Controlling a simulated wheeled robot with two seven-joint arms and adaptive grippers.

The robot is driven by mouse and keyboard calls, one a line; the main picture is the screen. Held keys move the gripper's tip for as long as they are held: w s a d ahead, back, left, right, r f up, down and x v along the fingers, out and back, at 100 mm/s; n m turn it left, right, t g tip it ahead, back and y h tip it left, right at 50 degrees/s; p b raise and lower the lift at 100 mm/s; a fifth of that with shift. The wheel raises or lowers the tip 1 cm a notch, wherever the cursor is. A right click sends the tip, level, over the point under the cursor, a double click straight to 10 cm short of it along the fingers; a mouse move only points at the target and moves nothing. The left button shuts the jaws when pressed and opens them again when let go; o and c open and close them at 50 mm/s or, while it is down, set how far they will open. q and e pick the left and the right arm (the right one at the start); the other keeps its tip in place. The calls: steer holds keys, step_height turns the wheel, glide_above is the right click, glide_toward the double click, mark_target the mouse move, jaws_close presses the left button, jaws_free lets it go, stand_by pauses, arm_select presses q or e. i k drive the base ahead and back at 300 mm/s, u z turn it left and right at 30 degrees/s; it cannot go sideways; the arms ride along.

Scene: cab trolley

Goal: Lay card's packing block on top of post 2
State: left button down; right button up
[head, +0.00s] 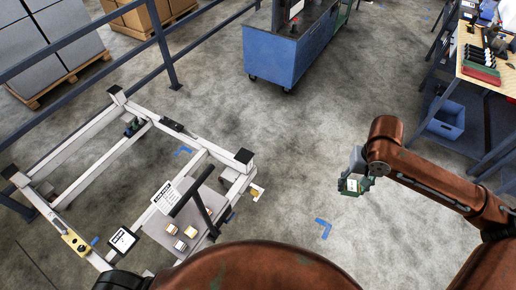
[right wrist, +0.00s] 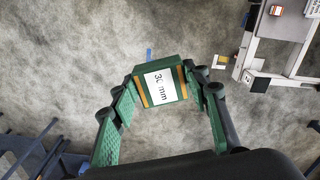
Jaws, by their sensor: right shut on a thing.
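My right gripper (head: 356,176) is shut on a green packing block (right wrist: 161,84) with orange edge strips and a white label reading "30 mm". It holds the block over open floor, to the right of the white trolley frame (head: 97,127). The frame has black-capped posts at its corners, such as the near right post (head: 243,156) and the far post (head: 117,92). Which one is post 2 cannot be read. A white card (head: 165,197) with print too small to read stands on the frame. My left gripper is not in view.
Several small blocks (head: 180,245) lie on a grey plate on the frame; another small block (head: 254,194) is by its right corner. A blue cabinet (head: 284,52) stands behind, a workbench (head: 488,60) at right.

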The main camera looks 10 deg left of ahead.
mark_target(244, 156)
steer(key=u, duration=0.25)
steer(key=i, duration=0.75)
steer(key=u, duration=1)
steer(key=i, duration=0.4)
steer(key=u, duration=0.35)
